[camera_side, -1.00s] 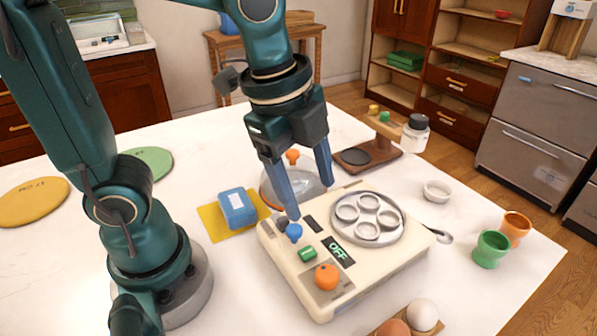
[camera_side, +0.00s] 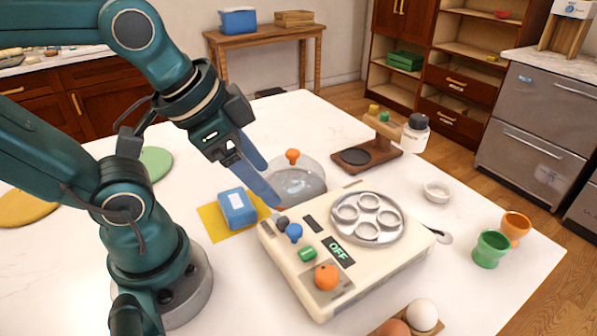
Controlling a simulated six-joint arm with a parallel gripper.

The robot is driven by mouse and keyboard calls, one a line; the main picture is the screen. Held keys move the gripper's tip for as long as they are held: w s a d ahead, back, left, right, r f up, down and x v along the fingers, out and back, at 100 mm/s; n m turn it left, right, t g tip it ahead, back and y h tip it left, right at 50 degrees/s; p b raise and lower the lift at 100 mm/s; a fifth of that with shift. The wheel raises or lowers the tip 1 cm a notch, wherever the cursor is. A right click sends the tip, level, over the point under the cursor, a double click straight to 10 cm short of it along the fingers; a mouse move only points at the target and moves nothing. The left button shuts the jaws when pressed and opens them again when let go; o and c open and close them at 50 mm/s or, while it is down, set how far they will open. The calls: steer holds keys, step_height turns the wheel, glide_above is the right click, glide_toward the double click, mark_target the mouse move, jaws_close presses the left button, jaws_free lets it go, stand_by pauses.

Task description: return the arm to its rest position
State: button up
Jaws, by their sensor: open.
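My gripper (camera_side: 270,184) is open and empty. It hangs tilted above the table, with its fingers pointing down and to the right. In the picture its fingertips lie just above the blue box (camera_side: 237,208) and left of the clear dome lid (camera_side: 298,187); I cannot tell the exact gap. The cream cooker (camera_side: 355,259) stands to the right of the gripper, and its display reads OFF. Its round plate (camera_side: 368,218) carries several rings. The task names no object besides my arm.
The blue box sits on a yellow cloth (camera_side: 212,226). An orange knob (camera_side: 293,156) tops the dome. A wooden stand (camera_side: 368,160) is behind the cooker. Green (camera_side: 490,249) and orange cups (camera_side: 515,228), a white bowl (camera_side: 436,191) and eggs (camera_side: 422,314) lie to the right. The table's back is clear.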

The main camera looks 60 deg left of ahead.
stand_by(0.3)
steer(key=n, duration=0.3)
steer(key=shift+s+f, duration=0.2)
steer(key=shift+f, duration=0.2)
